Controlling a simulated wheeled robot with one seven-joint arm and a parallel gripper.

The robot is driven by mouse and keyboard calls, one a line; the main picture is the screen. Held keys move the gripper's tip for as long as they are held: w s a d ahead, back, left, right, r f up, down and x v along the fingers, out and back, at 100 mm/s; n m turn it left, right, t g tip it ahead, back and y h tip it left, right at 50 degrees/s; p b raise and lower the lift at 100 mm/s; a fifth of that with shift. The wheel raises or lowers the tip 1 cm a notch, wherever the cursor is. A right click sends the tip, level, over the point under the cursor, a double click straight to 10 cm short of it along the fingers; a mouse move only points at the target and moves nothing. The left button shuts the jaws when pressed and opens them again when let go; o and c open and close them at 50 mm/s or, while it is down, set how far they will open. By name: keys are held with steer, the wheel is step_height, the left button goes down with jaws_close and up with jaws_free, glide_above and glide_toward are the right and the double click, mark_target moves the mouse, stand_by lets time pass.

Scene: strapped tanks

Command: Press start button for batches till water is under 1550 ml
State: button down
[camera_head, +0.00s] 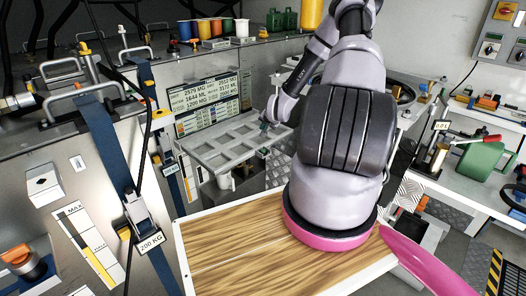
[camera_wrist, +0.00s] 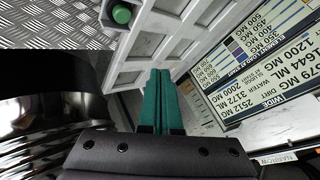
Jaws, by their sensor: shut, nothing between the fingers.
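My gripper (camera_wrist: 160,74) is shut and empty, its two teal fingers together at the centre of the wrist view. In the head view its tip (camera_head: 265,126) is by the right side of the grey compartmented tray (camera_head: 214,154). A round green button (camera_wrist: 121,13) shows at the top of the wrist view, beyond and left of the fingertips, apart from them. Its label is not visible. The display board (camera_head: 207,103) behind the tray reads 1644 ML and 3172 ML among several MG values.
The grey tray wall (camera_wrist: 150,45) stands close to my fingers. A shiny dark cylinder (camera_wrist: 45,110) is at left in the wrist view. A wooden board (camera_head: 235,245) lies below my arm. A strapped tank (camera_head: 75,190) is at left, a green can (camera_head: 486,160) at right.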

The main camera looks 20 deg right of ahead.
mark_target(263, 151)
steer(key=shift+f, duration=0.1)
steer(key=shift+f, duration=4.3)
steer(key=shift+f, duration=0.1)
steer(key=shift+f, duration=0.3)
steer(key=shift+f, duration=0.5)
steer(key=shift+r, duration=0.95)
steer(key=shift+r, duration=0.1)
steer(key=shift+r, duration=2.4)
